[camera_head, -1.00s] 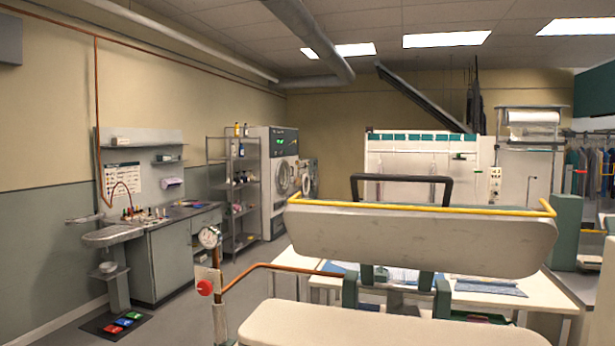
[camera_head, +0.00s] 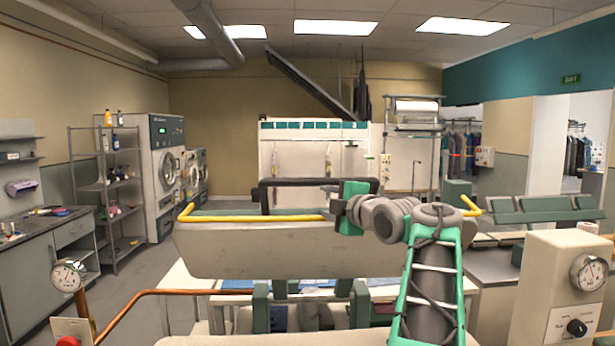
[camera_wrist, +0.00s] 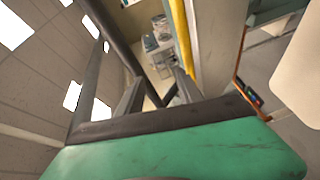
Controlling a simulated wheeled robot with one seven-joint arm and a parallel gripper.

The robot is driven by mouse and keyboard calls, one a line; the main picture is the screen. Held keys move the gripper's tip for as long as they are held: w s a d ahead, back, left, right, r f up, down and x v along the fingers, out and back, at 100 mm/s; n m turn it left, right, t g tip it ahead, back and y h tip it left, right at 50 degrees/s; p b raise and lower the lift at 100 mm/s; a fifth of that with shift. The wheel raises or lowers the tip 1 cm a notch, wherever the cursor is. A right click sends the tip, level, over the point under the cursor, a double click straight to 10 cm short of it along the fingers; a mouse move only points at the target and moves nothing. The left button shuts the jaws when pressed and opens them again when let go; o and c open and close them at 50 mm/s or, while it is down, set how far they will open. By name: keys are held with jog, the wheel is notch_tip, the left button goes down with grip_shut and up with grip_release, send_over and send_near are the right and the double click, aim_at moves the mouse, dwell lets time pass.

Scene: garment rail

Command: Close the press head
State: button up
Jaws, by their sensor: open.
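The press head (camera_head: 250,245) is a wide beige block, raised with a gap above the pale lower pressing board (camera_head: 200,341). A yellow rail (camera_head: 255,218) runs along its top edge, and a black bar handle (camera_head: 300,182) stands above it. My gripper (camera_head: 338,206) is open at the right part of the handle, partly hidden by my arm. In the wrist view, my two grey fingers (camera_wrist: 158,78) are apart, with the black handle (camera_wrist: 108,35) passing close by or between them; contact is unclear. The press head (camera_wrist: 215,45) and yellow rail (camera_wrist: 181,40) lie beside them.
A gauge (camera_head: 68,275) and copper pipe (camera_head: 150,293) stand at left. A beige control box (camera_head: 562,290) with dial and knob stands at right. A white table (camera_head: 190,290) with folded cloth lies behind the press. Shelving (camera_head: 110,190) and machines line the back left.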

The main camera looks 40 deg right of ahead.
aim_at(329, 183)
jog(key=shift+n+t, duration=0.5)
jog(key=shift+n, duration=0.4)
jog(key=d+r, duration=0.1)
jog(key=s+d+r, duration=0.1)
jog(key=d+r, duration=0.1)
jog(key=shift+s+d+r, duration=0.25)
jog(key=shift+s, duration=0.05)
jog(key=p+x, duration=0.2)
jog(key=x, duration=0.1)
jog(key=p+x, duration=0.2)
jog(key=x, duration=0.2)
jog(key=shift+w+a+r, duration=0.1)
jog(key=shift+w+a, duration=0.1)
jog(key=shift+w, duration=0.05)
grip_shut()
